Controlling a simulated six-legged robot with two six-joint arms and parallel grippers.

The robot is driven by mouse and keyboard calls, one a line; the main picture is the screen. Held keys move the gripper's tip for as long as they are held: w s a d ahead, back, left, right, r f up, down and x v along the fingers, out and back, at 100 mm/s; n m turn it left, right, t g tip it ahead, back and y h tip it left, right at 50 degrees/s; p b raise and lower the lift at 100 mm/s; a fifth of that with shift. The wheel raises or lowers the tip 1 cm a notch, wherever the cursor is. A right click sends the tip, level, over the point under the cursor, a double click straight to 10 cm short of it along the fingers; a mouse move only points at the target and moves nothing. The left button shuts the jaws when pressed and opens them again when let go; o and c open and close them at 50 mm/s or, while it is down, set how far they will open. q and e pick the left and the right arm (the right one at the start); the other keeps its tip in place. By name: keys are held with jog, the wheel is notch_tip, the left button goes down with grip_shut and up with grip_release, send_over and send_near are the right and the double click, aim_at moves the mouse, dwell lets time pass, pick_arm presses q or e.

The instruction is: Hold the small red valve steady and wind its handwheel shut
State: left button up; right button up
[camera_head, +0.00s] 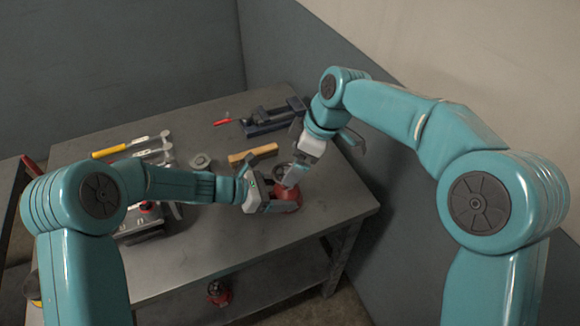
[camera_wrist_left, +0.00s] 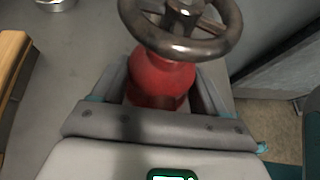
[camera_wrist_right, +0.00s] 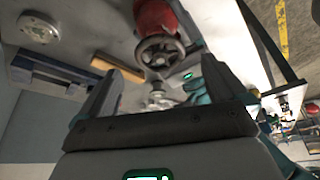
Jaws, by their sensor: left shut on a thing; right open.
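The small red valve (camera_head: 290,197) stands on the grey table near its right front part. Its red body (camera_wrist_left: 160,80) and dark metal handwheel (camera_wrist_left: 180,28) fill the upper middle of the left wrist view. My left gripper (camera_head: 272,197) is shut on the valve body, below the wheel. My right gripper (camera_head: 291,178) is open beside the handwheel, partly covering it in the head view. In the right wrist view the handwheel (camera_wrist_right: 160,51) is above and between the open fingers, and I cannot tell whether they touch it.
The right front table corner is clear. Another red item (camera_head: 219,292) sits on the lower shelf.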

jog(key=shift+x, duration=1.95)
jog(key=c, duration=1.1)
